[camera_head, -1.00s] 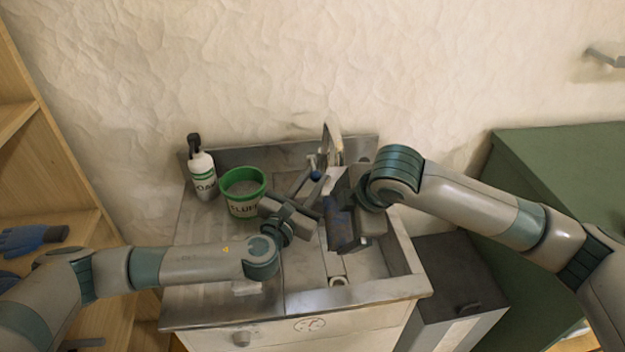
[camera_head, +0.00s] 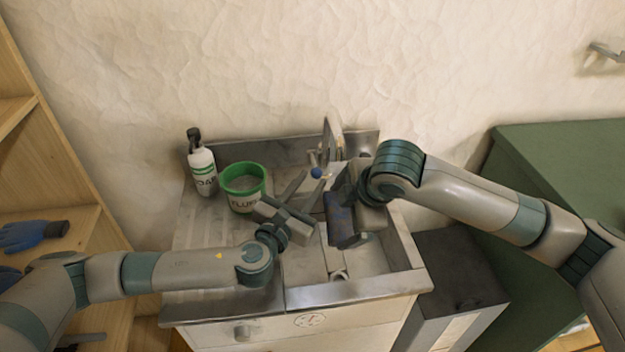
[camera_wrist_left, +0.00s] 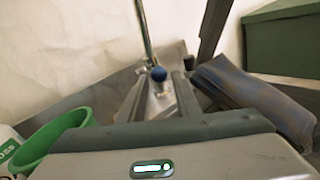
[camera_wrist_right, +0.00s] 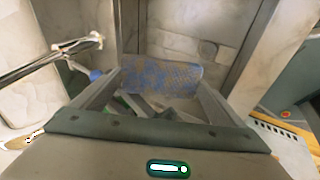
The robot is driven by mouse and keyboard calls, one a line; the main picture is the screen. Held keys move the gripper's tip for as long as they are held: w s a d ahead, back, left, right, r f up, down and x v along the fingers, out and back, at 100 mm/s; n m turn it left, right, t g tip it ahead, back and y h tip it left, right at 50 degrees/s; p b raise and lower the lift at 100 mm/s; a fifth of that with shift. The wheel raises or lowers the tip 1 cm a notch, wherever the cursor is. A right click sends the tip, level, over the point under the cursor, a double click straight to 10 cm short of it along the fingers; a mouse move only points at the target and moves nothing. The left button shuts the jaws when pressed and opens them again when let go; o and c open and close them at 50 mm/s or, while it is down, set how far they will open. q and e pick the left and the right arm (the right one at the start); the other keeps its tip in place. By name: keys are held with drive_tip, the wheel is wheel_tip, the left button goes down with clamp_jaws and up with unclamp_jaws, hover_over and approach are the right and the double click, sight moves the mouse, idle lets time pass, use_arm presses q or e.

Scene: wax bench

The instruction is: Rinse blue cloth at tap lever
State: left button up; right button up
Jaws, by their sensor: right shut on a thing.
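The blue cloth (camera_head: 341,222), mottled with brown, hangs over the sink basin in my right gripper (camera_head: 346,205), which is shut on it. In the right wrist view the cloth (camera_wrist_right: 160,76) spans the space between the fingertips. The tap lever (camera_head: 316,173) has a blue ball end and sits at the back of the sink, below the spout. My left gripper (camera_head: 305,190) is open, its fingers pointing at the lever. In the left wrist view the blue ball (camera_wrist_left: 158,74) shows between and beyond the fingertips; contact cannot be told.
A green bucket (camera_head: 243,188) and a soap bottle (camera_head: 202,168) stand on the left of the sink counter (camera_head: 190,275). The tap spout (camera_head: 333,138) rises at the back. A wooden shelf with blue gloves (camera_head: 32,236) is at left, a green cabinet (camera_head: 560,165) at right.

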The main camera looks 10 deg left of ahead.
use_arm(q)
drive_tip(key=shift+v, duration=2.6)
drive_tip(key=shift+c, duration=0.6)
drive_tip(key=c, duration=0.5)
drive_tip(key=shift+w+a, duration=0.1)
clamp_jaws()
drive_tip(key=w+a+r+n+g+y, duration=0.2)
drive_tip(key=w+a+r+n+y, duration=0.15)
drive_tip(key=n, duration=1.05)
drive_tip(key=w+a+r+n+g+y, duration=0.2)
drive_tip(key=w+r+n, duration=0.2)
drive_tip(key=n, duration=0.9)
drive_tip(key=s+d+r+n+g+h, duration=0.1)
drive_tip(key=s+r+n+g, duration=0.2)
drive_tip(key=n, duration=0.7)
drive_tip(key=s+d+r+n+g+h, duration=0.1)
drive_tip(key=r+n, duration=0.4)
drive_tip(key=n, duration=0.6)
drive_tip(key=shift+s+d+r+g, duration=0.4)
drive_tip(key=shift+s+g, duration=0.45)
drive_tip(key=shift+g, duration=0.25)
